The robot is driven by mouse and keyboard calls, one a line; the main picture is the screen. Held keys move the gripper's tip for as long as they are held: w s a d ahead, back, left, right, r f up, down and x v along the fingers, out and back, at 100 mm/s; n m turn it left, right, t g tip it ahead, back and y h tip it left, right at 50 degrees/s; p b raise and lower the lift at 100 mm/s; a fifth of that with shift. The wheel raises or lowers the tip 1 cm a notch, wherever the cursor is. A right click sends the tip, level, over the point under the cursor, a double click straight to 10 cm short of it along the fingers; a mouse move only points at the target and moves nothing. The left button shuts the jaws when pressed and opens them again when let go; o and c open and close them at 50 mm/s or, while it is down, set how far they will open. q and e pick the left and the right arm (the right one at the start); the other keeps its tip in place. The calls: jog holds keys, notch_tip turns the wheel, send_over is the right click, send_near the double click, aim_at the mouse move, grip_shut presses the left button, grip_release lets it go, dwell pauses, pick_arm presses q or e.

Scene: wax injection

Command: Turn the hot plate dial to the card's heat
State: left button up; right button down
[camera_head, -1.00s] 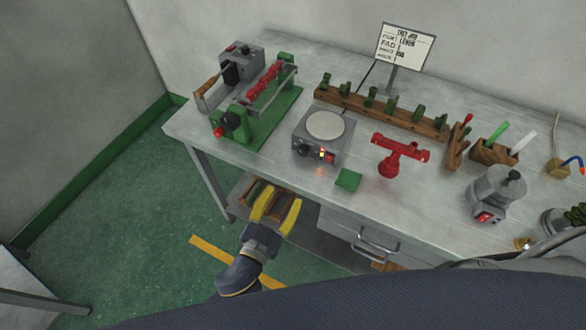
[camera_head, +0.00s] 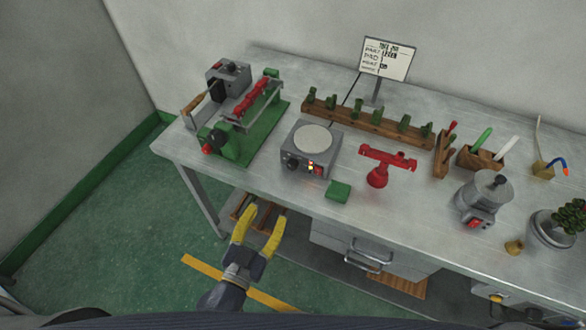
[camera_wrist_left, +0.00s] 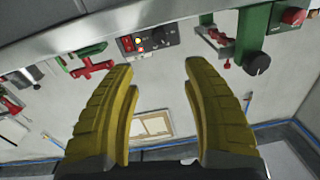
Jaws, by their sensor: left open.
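The hot plate (camera_head: 311,150) is a grey box with a round pale top, near the table's front edge. Its black dial (camera_head: 292,165) is on the left of the front face, beside lit indicators and a red switch. In the left wrist view the dial (camera_wrist_left: 158,35) shows beyond the fingertips. The card (camera_head: 387,59) stands on a post at the back; its lettering is too small to read surely. My left gripper (camera_head: 261,222), with yellow fingers, is open and empty, in front of and below the table edge, apart from the dial. My right gripper is out of view.
A green-based machine (camera_head: 247,130) stands left of the hot plate. A green block (camera_head: 339,192) and a red stand (camera_head: 378,172) are to its right. A wooden rack (camera_head: 375,128) lies behind. A grey pot (camera_head: 484,197) stands farther right.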

pick_arm(q)
send_near(291, 168)
jog(key=shift+a+r, duration=0.1)
jog(key=shift+x, duration=4.7)
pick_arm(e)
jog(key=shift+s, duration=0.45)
pick_arm(q)
jog(key=shift+c, duration=0.2)
grip_shut()
